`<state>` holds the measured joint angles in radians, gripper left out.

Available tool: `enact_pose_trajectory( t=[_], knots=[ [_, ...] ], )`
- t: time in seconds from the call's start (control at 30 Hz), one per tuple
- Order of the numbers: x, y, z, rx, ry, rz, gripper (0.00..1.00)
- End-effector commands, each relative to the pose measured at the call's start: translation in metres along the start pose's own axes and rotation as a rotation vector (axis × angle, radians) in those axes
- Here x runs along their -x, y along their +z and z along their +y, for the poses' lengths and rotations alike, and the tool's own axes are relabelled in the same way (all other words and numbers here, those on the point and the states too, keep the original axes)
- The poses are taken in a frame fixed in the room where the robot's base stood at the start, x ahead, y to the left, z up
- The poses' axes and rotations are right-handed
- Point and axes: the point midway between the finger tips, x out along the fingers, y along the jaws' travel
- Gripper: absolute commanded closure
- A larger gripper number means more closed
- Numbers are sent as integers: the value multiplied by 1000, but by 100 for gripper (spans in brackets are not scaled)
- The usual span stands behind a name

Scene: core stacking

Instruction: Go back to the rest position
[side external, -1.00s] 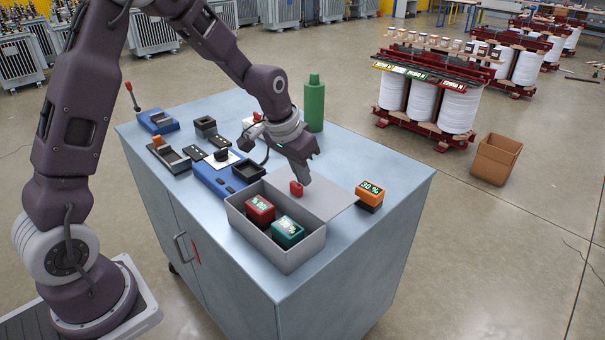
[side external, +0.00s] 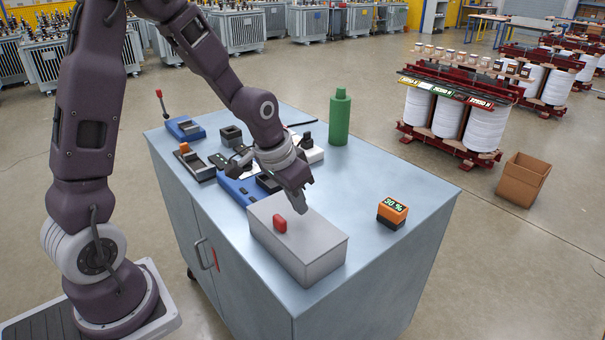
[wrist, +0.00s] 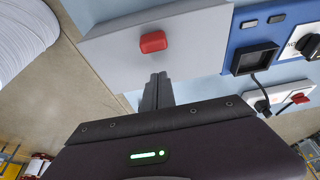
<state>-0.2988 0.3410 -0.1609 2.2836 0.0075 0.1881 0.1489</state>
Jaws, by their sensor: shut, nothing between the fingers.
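My gripper (side external: 303,204) is shut and empty, just above and behind the closed grey box in the side external view. In the wrist view its fingers (wrist: 158,88) are together, apart from the red handle. The grey box (side external: 312,255) stands on the cabinet top with its lid (side external: 315,232) on. The lid has a red handle (side external: 280,223), which also shows in the wrist view (wrist: 153,41). The inside of the box is hidden by the lid.
An orange block (side external: 392,211) marked 30 % sits on the cabinet top (side external: 375,245), right of the box. A green bottle (side external: 339,118) stands at the back. A blue device (side external: 235,190) and several small parts lie to the left. The front right of the top is clear.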

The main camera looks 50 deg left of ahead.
Motion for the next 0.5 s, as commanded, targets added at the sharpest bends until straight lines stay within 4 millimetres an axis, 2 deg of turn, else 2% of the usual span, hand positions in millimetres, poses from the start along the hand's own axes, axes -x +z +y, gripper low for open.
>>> enact_pose_trajectory(
  t=[0.03,0.2,0.3,0.5],
  knots=[
    [-5,-11,1,-2,1,0,100],
    [50,-11,-1,2,-3,8,100],
    [73,-11,-1,2,-2,6,100],
    [99,-8,2,-2,-3,4,100]
  ],
)
